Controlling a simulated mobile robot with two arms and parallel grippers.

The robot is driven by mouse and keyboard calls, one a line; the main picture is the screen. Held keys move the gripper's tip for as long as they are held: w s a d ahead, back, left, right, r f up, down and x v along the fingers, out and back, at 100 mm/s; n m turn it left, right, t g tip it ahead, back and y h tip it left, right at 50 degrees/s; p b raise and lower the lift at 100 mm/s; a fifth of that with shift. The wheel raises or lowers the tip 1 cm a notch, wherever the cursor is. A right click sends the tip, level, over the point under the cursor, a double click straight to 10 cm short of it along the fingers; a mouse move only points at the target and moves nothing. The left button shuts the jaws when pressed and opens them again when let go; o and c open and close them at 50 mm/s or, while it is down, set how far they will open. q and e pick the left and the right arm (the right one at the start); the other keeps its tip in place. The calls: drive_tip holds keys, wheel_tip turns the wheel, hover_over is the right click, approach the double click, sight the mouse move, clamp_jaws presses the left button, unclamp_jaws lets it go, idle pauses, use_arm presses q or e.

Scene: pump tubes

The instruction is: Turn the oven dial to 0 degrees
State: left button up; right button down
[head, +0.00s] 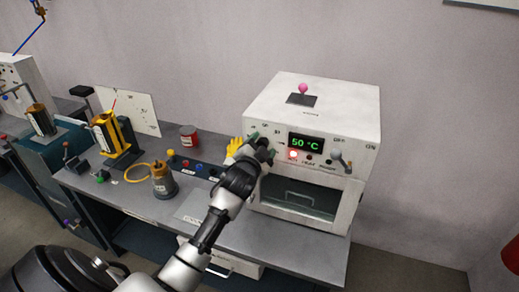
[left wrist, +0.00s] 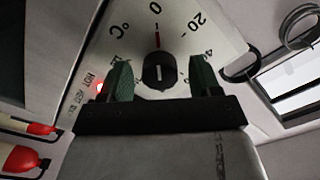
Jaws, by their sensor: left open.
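The white oven (head: 318,112) stands on the bench, its green display (head: 305,143) reading 50 °C. In the left wrist view the black dial (left wrist: 159,72) sits on a white scale plate marked 0, 20 and °C. A red line on the plate runs from the dial toward the 0, and the dial's pale mark looks roughly upright. My left gripper (head: 262,146) is at the left of the oven front and hides the dial in the head view. Its green fingers (left wrist: 161,66) are open, one on each side of the dial, with gaps visible. My right gripper is not in view.
A red lamp (head: 293,155) glows by HOT lettering. A lever (head: 342,160) is at the right of the oven panel. A yellow item (head: 234,147), a red can (head: 188,136) and a brown flask (head: 163,182) stand left of the oven. The bench front is partly clear.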

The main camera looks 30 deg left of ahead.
use_arm(q)
drive_tip(key=b+v, duration=0.2)
drive_tip(key=v, duration=0.8)
drive_tip(key=shift+s+b, duration=0.35)
